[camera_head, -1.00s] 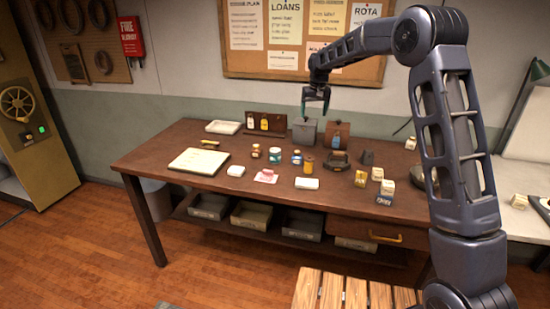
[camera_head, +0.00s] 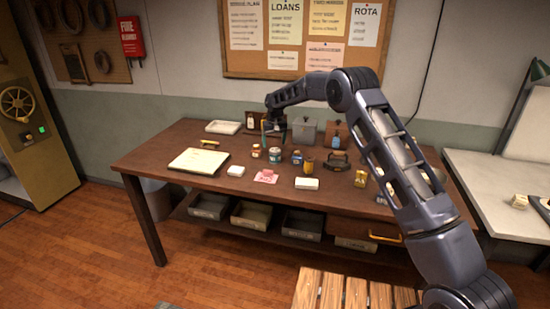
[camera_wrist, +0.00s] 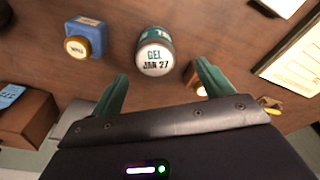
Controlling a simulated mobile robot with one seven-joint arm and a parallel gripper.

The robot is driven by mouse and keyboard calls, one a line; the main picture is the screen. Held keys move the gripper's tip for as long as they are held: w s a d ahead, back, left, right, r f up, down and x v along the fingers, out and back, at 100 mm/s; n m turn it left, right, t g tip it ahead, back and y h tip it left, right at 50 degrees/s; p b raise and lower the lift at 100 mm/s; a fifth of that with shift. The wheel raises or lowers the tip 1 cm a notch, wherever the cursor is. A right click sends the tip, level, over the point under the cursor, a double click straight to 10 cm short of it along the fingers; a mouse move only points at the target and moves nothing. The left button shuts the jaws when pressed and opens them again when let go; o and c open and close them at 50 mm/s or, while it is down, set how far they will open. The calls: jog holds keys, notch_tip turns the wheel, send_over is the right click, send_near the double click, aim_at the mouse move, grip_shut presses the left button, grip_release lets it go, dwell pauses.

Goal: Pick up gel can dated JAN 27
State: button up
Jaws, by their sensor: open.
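The gel can (camera_wrist: 155,52) has a white lid reading GEL JAN 27 and a teal label. It stands upright on the table, and it also shows in the head view (camera_head: 275,156). My gripper (camera_wrist: 163,72) is open and empty. In the wrist view its two teal fingers reach toward the can from either side of the picture, with the can between and beyond the tips. In the head view my gripper (camera_head: 273,134) hangs above and behind the can, apart from it.
A blue jar with a gold cap (camera_wrist: 88,36) stands beside the can. A small orange-brown jar (camera_head: 256,151) is on the other side, partly behind a finger in the wrist view. A grey box (camera_head: 304,132) stands behind.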

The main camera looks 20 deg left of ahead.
aim_at(275, 150)
notch_tip(275, 150, down, 3)
jog(key=shift+w+a+f, duration=0.1)
jog(key=shift+w, duration=0.05)
jog(key=shift+w+f, duration=0.2)
jog(key=shift+f, duration=1.1)
jog(key=shift+w+f, duration=0.2)
jog(key=shift+f, duration=1.05)
jog(key=shift+c, duration=0.2)
jog(key=c, duration=1.1)
